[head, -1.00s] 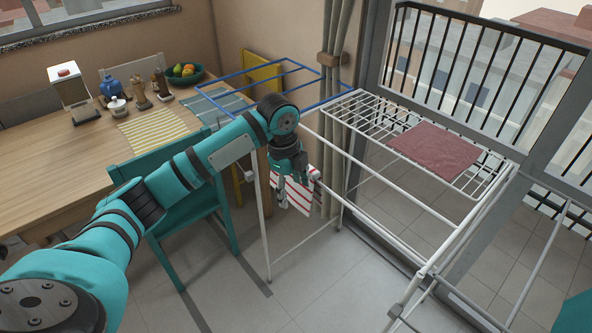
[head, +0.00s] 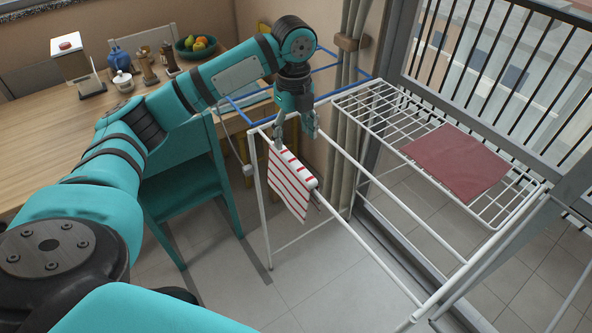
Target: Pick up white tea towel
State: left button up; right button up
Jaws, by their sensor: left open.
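The white tea towel (head: 290,188) has red stripes and hangs over a bar of the white drying rack, left of the rack's middle. My left gripper (head: 296,143) points down just above the towel's top edge. Its fingers are spread apart and nothing is held between them. Whether a fingertip touches the towel, I cannot tell. My right gripper is not in view.
The white drying rack (head: 440,239) has a dark red cloth (head: 457,161) on its raised wire shelf. A teal chair (head: 190,185) and a wooden table (head: 40,150) stand to the left. A blue rack (head: 350,75) is behind. Floor below is clear.

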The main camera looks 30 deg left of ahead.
aim_at(293, 161)
pick_arm(q)
jog(key=f, duration=0.5)
jog(key=shift+s+f+p, duration=0.2)
jog(key=shift+f+p, duration=0.1)
jog(key=shift+p, duration=0.1)
jog(key=shift+w+f, duration=0.15)
jog(key=shift+f, duration=1.4)
jog(key=f, duration=0.1)
jog(key=f+p, duration=0.1)
jog(key=f, duration=0.1)
jog(key=shift+a+f+p, duration=0.2)
jog(key=shift+f+p, duration=0.1)
jog(key=shift+f, duration=0.65)
jog(key=c, duration=1.3)
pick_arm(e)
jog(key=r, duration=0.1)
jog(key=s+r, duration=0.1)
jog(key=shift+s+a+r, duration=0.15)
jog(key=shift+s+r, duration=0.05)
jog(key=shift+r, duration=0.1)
pick_arm(q)
jog(key=shift+r, duration=0.1)
